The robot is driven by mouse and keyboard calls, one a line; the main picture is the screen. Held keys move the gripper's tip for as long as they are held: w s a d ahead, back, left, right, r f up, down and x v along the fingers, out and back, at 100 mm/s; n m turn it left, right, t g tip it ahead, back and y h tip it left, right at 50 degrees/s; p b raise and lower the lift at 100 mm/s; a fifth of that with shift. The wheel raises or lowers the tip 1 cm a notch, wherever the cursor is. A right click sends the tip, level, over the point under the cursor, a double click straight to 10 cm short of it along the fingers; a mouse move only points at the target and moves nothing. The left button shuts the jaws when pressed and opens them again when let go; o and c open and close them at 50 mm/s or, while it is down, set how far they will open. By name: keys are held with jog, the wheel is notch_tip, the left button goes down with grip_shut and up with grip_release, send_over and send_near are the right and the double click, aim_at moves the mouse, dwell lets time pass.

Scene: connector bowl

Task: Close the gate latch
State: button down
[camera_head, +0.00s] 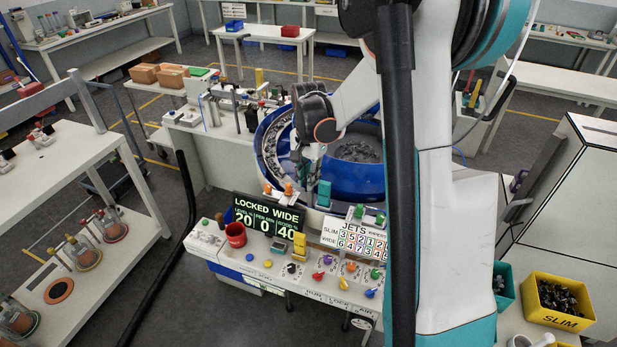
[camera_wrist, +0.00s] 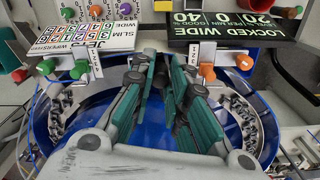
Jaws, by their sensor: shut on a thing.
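My gripper (camera_wrist: 172,72) reaches over the blue bowl (camera_wrist: 140,130) towards its panel side, its teal fingers close together. It also shows in the head view (camera_head: 314,180) above the bowl's near rim. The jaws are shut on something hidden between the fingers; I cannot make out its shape. I cannot tell the gate latch apart in either view. Orange knobs (camera_wrist: 207,73) on a small marked block stand just right of the fingers in the wrist view; green knobs (camera_wrist: 46,67) stand to the left.
A display (camera_head: 268,215) reads LOCKED WIDE, 20, 0, 40. A JETS number board (camera_head: 353,239) stands beside it. The front panel holds a red cup (camera_head: 236,234) and several coloured knobs. A yellow SLIM bin (camera_head: 558,302) of dark parts is at right.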

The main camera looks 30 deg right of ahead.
jog(key=shift+s+d+n+b, duration=0.1)
jog(key=shift+d+n+b, duration=0.75)
jog(key=shift+n, duration=1.7)
jog(key=shift+w+d+n+b, duration=0.1)
jog(key=shift+d+n+b, duration=0.75)
jog(key=shift+n, duration=1.75)
jog(key=shift+s+d+n+b, duration=0.1)
jog(key=shift+d+n+b, duration=0.75)
jog(key=shift+n, duration=1.7)
jog(key=shift+a, duration=0.1)
jog(key=c, duration=1.5)
grip_release()
jog(key=shift+c, duration=0.2)
